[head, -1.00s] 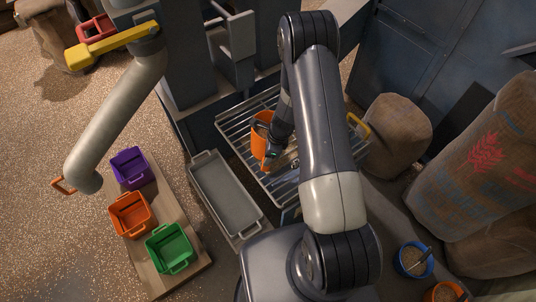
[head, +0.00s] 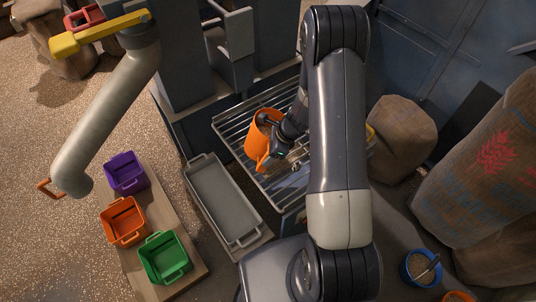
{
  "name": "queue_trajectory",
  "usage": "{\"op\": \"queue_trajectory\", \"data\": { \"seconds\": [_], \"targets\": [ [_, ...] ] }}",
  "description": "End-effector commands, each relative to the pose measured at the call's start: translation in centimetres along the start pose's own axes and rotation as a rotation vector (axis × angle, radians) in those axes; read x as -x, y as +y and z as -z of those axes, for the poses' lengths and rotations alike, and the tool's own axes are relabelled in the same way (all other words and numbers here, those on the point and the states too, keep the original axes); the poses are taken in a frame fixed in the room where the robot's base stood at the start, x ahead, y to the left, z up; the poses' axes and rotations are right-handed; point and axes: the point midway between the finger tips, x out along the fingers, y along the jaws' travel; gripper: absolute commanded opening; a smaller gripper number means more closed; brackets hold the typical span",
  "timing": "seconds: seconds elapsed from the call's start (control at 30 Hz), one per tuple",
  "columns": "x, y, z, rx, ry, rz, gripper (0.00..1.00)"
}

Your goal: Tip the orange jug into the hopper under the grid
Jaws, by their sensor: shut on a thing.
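The orange jug (head: 259,138) is over the metal grid (head: 235,127), tilted, in the middle of the head view. My gripper (head: 275,150) is shut on the jug at its right side; the fingertips are partly hidden by the wrist. The grid's bars show to the left of and below the jug, and my arm covers its right part. The hopper under the grid is mostly hidden by the bars, the jug and my arm. I cannot tell whether anything is flowing from the jug.
A grey tray (head: 198,184) lies left of the grid. Purple (head: 125,172), orange (head: 123,222) and green bins (head: 165,258) stand on a board below a grey spout (head: 105,125). Sacks (head: 400,138) and a blue bucket (head: 421,268) are at the right.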

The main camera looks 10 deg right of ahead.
Motion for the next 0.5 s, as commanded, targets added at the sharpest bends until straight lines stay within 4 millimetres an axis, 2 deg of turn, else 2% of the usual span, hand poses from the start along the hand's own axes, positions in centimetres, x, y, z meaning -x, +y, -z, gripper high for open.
{"op": "queue_trajectory", "data": {
  "seconds": [0.5],
  "targets": [
    [0.08, -0.12, 0.53, -0.005, -0.169, -0.005, 0.02]
  ]
}}
